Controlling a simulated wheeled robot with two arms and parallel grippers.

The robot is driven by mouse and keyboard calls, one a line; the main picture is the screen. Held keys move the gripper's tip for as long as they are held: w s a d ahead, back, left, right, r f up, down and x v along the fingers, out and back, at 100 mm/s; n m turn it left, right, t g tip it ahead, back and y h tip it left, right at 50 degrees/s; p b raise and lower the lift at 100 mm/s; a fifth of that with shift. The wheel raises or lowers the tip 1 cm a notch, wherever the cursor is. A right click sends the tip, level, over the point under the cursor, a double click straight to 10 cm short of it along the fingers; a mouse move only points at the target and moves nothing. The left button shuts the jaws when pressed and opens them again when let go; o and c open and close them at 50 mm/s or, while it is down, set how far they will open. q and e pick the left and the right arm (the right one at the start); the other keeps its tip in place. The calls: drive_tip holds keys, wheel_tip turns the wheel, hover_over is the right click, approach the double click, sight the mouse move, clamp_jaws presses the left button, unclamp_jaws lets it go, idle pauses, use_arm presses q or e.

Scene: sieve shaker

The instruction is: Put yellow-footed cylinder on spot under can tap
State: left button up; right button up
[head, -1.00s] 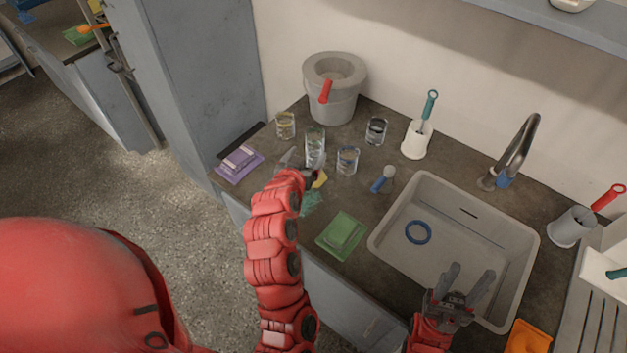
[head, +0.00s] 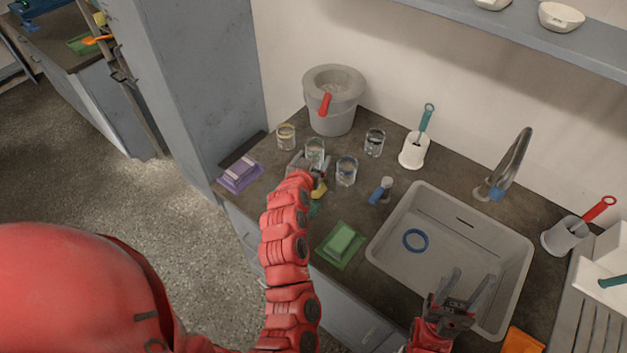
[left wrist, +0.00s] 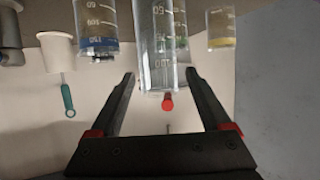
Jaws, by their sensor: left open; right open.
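The yellow-marked clear cylinder (head: 286,138) stands at the back left of the counter, and in the left wrist view (left wrist: 221,30) it is to the right of my jaws. My left gripper (head: 308,166) is open, close in front of that greenish cylinder; contact cannot be told. The grey can (head: 340,118) has a red tap (head: 325,104); the spot under it is not distinguishable. My right gripper (head: 461,290) is open and empty over the sink.
A blue-marked cylinder (head: 346,173) and a dark-marked cylinder (head: 375,145) stand to the right. The sink (head: 480,255) holds a blue ring (head: 415,240). A blue-handled tool (head: 379,192) is by the sink.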

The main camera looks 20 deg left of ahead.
use_arm(q)
drive_tip(key=shift+c, duration=0.2)
clamp_jaws()
idle(1.1)
